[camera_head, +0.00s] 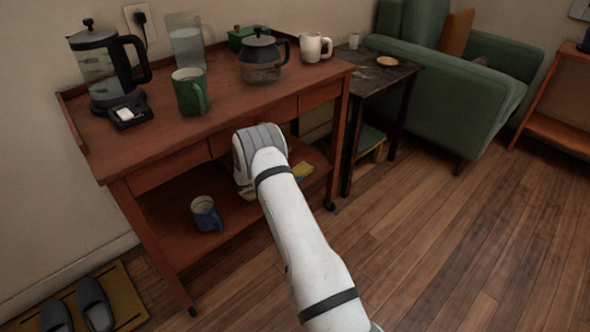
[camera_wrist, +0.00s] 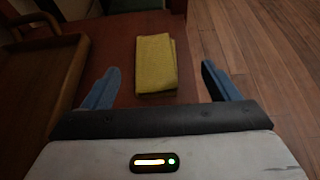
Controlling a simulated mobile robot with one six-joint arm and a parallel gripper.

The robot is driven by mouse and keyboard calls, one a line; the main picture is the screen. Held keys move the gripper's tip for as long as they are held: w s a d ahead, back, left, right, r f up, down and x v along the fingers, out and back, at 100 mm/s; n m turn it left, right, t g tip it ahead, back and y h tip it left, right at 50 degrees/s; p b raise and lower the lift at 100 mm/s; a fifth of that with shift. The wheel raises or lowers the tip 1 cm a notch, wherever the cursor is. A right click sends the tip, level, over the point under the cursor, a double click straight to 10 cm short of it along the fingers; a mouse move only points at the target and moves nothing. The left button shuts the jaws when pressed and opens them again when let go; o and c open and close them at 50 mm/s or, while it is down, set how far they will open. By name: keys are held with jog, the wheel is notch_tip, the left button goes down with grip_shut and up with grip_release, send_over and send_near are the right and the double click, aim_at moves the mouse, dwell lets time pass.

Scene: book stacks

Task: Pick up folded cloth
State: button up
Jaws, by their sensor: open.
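The folded cloth (camera_wrist: 157,66) is yellow and lies flat on the reddish-brown lower shelf (camera_wrist: 125,32) in the wrist view. Part of a yellow thing, likely the same cloth (camera_head: 303,171), shows just right of my arm in the head view. My gripper (camera_wrist: 160,67) is open, with one blue finger on each side of the cloth in the picture. Both fingers look apart from it, and nothing is held. In the head view my arm reaches into the lower shelf space and hides the fingers.
A wooden tray (camera_wrist: 35,85) stands left of the gripper in the wrist view. The cart's upper top (camera_head: 215,135) overhangs the shelf and carries a green mug (camera_head: 188,92) and several vessels. A blue mug (camera_head: 206,214) stands on the lower shelf. Wooden floor (camera_head: 450,240) lies open to the right.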

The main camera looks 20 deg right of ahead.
aim_at(300, 168)
jog(key=shift+w+d+f+b, duration=0.55)
jog(key=shift+w+d+f, duration=0.1)
jog(key=shift+d+f, duration=0.25)
jog(key=b+x, duration=0.3)
jog(key=x, duration=0.2)
jog(key=shift+w+d+f, duration=0.1)
jog(key=shift+w+d, duration=0.05)
jog(key=shift+d, duration=0.15)
jog(key=c, duration=1.1)
jog(key=shift+r, duration=0.2)
